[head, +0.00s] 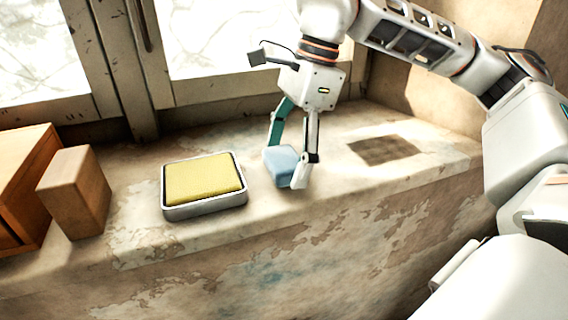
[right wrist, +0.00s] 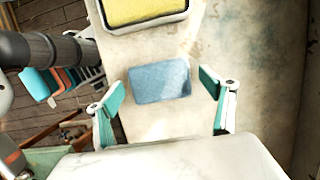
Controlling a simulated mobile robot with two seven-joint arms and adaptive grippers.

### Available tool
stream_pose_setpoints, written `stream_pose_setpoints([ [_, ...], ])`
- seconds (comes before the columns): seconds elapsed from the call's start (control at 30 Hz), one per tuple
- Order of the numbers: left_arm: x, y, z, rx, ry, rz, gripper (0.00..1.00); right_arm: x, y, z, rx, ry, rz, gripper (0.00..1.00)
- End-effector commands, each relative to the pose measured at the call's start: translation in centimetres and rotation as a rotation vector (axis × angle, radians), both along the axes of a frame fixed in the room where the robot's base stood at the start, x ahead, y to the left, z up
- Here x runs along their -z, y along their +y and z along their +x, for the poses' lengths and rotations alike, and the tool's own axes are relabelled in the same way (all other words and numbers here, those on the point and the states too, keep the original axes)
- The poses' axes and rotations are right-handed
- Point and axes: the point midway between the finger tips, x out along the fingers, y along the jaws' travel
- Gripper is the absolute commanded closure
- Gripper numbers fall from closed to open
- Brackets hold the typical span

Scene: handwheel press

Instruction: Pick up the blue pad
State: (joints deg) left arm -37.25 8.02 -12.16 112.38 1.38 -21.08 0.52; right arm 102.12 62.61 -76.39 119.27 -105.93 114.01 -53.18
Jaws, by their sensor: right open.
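The blue pad (head: 283,165) is a small light-blue block on the worn stone ledge (head: 330,205), right of a yellow pad in a tray. My right gripper (head: 287,166) is open, pointing down, with its fingers on either side of the blue pad in the head view. In the right wrist view the blue pad (right wrist: 160,81) lies between and slightly beyond the two teal-lined fingers (right wrist: 160,92), with a gap on each side. I cannot tell whether a finger touches it. My left gripper is not in view.
The yellow pad (head: 203,178) sits in a grey metal tray (head: 205,211) just left of the blue pad. Wooden blocks (head: 73,190) stand at the left end of the ledge. A dark square patch (head: 384,149) lies to the right. Window frames (head: 137,60) rise behind.

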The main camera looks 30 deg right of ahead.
Motion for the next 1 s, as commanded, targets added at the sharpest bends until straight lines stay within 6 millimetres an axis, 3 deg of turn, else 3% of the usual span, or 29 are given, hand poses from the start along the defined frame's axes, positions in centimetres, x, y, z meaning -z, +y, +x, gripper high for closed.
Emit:
stream_pose_setpoints([
  [0.1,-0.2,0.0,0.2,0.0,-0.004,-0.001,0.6,0.0,0.0,0.0,0.0,0.0,0.0,0.18],
  [0.27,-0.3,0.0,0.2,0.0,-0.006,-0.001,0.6,0.0,0.0,0.0,0.0,-0.001,0.0,0.57],
  [0.3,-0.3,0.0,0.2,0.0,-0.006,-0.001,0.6,0.0,0.0,0.0,0.0,0.0,0.0,0.59],
  [0.73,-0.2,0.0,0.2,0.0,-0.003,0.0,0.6,-0.7,0.0,0.1,0.0,-0.003,0.0,0.6],
  [0.87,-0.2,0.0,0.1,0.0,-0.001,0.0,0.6,-1.9,0.0,0.1,-0.001,-0.004,0.0,0.6],
  [1.0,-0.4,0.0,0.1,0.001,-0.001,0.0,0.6,-4.5,0.0,0.1,0.0,-0.005,0.001,0.6],
])
